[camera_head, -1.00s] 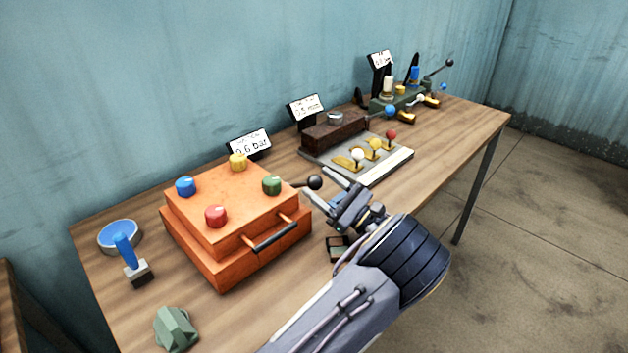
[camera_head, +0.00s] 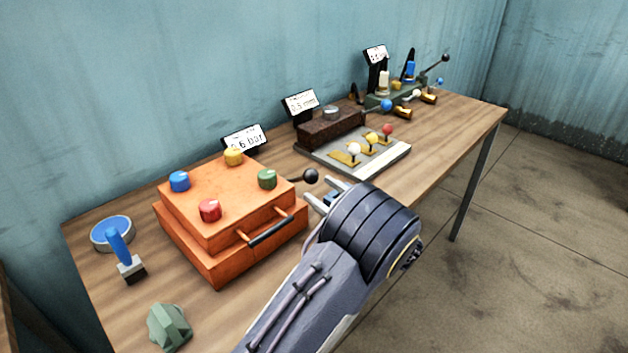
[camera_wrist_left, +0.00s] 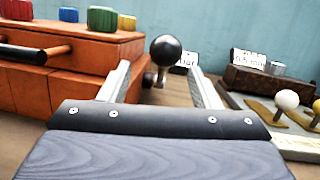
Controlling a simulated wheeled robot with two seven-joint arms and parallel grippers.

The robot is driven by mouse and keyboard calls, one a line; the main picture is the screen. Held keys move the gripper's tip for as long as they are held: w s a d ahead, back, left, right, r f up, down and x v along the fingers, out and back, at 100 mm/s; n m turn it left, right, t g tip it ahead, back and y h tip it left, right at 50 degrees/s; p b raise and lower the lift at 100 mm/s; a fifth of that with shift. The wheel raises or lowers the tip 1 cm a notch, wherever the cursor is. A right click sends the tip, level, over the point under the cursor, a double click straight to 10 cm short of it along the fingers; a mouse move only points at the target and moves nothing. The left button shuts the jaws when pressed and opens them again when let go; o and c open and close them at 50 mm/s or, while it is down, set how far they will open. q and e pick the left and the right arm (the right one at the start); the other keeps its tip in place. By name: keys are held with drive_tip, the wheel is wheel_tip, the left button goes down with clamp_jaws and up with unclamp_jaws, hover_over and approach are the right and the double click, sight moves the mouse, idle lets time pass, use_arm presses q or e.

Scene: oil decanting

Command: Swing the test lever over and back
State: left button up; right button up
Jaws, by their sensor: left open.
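A lever with a black ball knob (camera_head: 310,176) sticks out from the right side of the orange box (camera_head: 225,215). In the left wrist view, the black knob (camera_wrist_left: 166,48) shows between my two finger lines, with its short stem below it. My left gripper (camera_head: 320,191) is open, just in front of the knob, its fingers pointing at it. In the left wrist view, the gripper (camera_wrist_left: 160,75) has a finger on each side of the knob, with visible gaps. I cannot tell whether the knob is fully between the fingertips. My right gripper is out of view.
The box carries coloured knobs and a front handle (camera_head: 271,233). Right of it is a grey plate (camera_head: 375,160) with three ball-topped levers. A blue-handled tool (camera_head: 118,246), a round blue dish (camera_head: 113,233) and a green block (camera_head: 169,327) lie left. A valve assembly (camera_head: 385,100) stands behind.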

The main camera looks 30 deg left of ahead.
sight(307, 172)
use_arm(q)
drive_tip(key=shift+s+a+f+m+t+h+b, duration=0.1)
drive_tip(key=shift+s+a+m+t+h+b, duration=0.2)
drive_tip(key=shift+m+t+h, duration=0.35)
drive_tip(key=shift+s+d+m+t+h+b, duration=0.15)
drive_tip(key=shift+m+t+h+b, duration=0.15)
drive_tip(key=shift+m+t+h, duration=0.35)
drive_tip(key=r+m+t+h, duration=0.1)
drive_tip(key=s+d+r+m+t+h+b, duration=0.1)
drive_tip(key=m, duration=0.1)
drive_tip(key=shift+r+t, duration=0.3)
drive_tip(key=x, duration=0.7)
drive_tip(key=shift+w+a, duration=0.2)
clamp_jaws()
